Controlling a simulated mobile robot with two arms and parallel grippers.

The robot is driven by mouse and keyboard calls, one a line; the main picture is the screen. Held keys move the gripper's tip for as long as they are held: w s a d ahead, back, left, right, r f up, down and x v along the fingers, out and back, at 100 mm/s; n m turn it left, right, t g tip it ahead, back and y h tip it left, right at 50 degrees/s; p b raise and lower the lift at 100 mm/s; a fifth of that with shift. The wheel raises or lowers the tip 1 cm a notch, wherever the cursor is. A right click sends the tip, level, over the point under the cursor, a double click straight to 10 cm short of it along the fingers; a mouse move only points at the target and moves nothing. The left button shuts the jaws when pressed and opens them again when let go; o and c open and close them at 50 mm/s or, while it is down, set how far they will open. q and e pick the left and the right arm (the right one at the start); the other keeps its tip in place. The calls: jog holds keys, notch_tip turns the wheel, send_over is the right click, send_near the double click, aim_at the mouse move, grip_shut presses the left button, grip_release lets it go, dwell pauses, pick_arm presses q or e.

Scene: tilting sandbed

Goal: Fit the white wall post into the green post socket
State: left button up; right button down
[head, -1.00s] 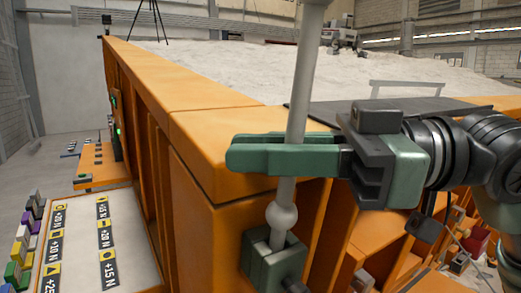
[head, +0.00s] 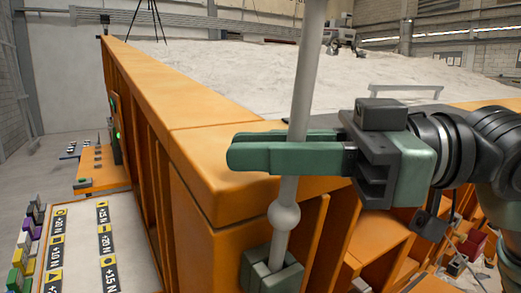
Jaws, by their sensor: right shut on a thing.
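The white wall post (head: 304,75) is a long pale rod with a ball-shaped swelling near its lower end. It stands nearly upright, leaning slightly right at the top, and its top leaves the picture. My right gripper (head: 290,158) is shut on the post just above the swelling, with its green fingers pointing left. The green post socket (head: 268,276) sits low at the corner of the orange sandbed wall. The post's lower end reaches down to the socket's opening, and its tip is hidden there; how deep it sits I cannot tell. My left gripper is not in view.
The orange sandbed wall (head: 150,88) runs back on the left, with pale sand (head: 220,70) behind it. A white board with labelled weights (head: 125,245) and coloured blocks (head: 25,235) lies at lower left. Orange ribs stand right of the socket.

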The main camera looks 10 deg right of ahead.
jog(key=r+p, duration=0.3)
jog(key=s+r+p, duration=0.1)
jog(key=r, duration=0.1)
jog(key=shift+d+r, duration=0.2)
jog(key=shift+r, duration=0.05)
dwell(0.4)
jog(key=shift+f, duration=0.15)
jog(key=f+b, duration=0.1)
jog(key=f, duration=0.1)
jog(key=shift+w+a+f+b, duration=0.1)
jog(key=shift+w+f+b, duration=0.25)
jog(key=shift+f+b, duration=0.05)
dwell(1.9)
jog(key=shift+w+a+f+b, duration=0.1)
jog(key=shift+w+f+b, duration=0.1)
jog(key=shift+f+b, duration=1.05)
jog(key=shift+w+a+f+b, duration=0.15)
jog(key=shift+f+b, duration=0.6)
jog(key=shift+f, duration=0.9)
jog(key=shift+r, duration=0.2)
